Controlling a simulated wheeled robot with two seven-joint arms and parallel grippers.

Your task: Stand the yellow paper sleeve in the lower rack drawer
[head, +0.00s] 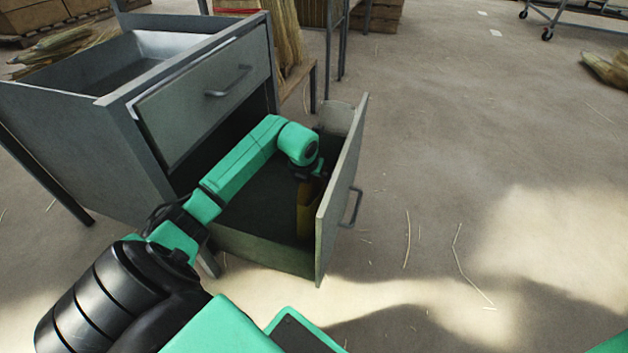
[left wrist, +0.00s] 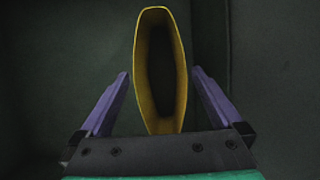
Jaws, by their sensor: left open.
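The yellow paper sleeve (head: 304,214) stands inside the open lower drawer (head: 262,252), close behind its front panel. In the left wrist view the sleeve (left wrist: 181,72) shows from above as an upright, hollow oval with a dark inside. My left gripper (head: 309,178) is inside the drawer at the sleeve's top. In the left wrist view its two purple fingers (left wrist: 160,85) are spread on either side of the sleeve, with a gap on each side. Where the sleeve meets the drawer floor is partly hidden. My right gripper is not in view.
Bare floor (head: 450,180) with loose straws lies right of the rack. A wheeled cart (head: 570,18) is far off.

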